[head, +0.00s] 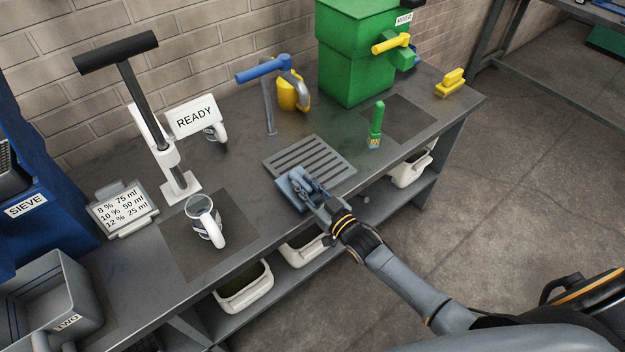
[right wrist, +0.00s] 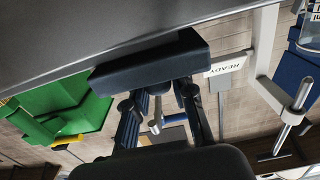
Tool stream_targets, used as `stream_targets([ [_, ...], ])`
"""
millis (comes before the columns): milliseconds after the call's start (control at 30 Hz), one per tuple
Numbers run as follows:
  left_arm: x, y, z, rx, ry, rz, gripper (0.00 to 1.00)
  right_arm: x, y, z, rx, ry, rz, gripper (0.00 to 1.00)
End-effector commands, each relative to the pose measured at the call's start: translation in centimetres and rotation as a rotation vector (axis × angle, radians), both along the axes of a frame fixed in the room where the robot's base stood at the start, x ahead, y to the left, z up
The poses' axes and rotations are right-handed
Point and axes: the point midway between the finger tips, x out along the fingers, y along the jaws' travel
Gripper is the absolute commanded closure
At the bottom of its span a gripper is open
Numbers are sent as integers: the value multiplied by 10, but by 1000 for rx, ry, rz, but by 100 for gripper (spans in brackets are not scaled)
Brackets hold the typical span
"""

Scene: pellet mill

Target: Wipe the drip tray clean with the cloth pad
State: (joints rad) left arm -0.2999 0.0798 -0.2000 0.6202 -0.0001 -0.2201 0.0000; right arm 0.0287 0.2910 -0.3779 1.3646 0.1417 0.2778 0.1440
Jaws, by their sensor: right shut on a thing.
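The drip tray (head: 327,161) is a grey slotted plate on the bench top, below the blue-handled tap. My right gripper (head: 314,197) is shut on the cloth pad (head: 290,193), a dark blue-grey block. The pad is at the tray's near left corner and hides part of it. I cannot tell whether the pad touches the tray. In the right wrist view the pad (right wrist: 150,62) spans the fingertips (right wrist: 158,92), close to a grey surface. My left gripper is not in view.
White bins (head: 244,287) sit below the bench.

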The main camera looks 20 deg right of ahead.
Motion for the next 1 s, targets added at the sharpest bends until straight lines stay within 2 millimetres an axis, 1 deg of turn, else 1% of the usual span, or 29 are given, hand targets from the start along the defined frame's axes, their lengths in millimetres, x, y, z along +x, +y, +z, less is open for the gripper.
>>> stream_targets([
  [367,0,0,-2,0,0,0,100,2,1,-2,-2,2,0,100],
  [467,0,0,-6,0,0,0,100,8,3,-3,-1,1,0,100],
  [700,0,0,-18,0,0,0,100,31,12,-3,0,0,0,100],
  [800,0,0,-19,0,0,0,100,34,13,-2,-1,2,0,100],
  [1000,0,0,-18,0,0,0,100,34,13,-2,-1,3,0,100],
])
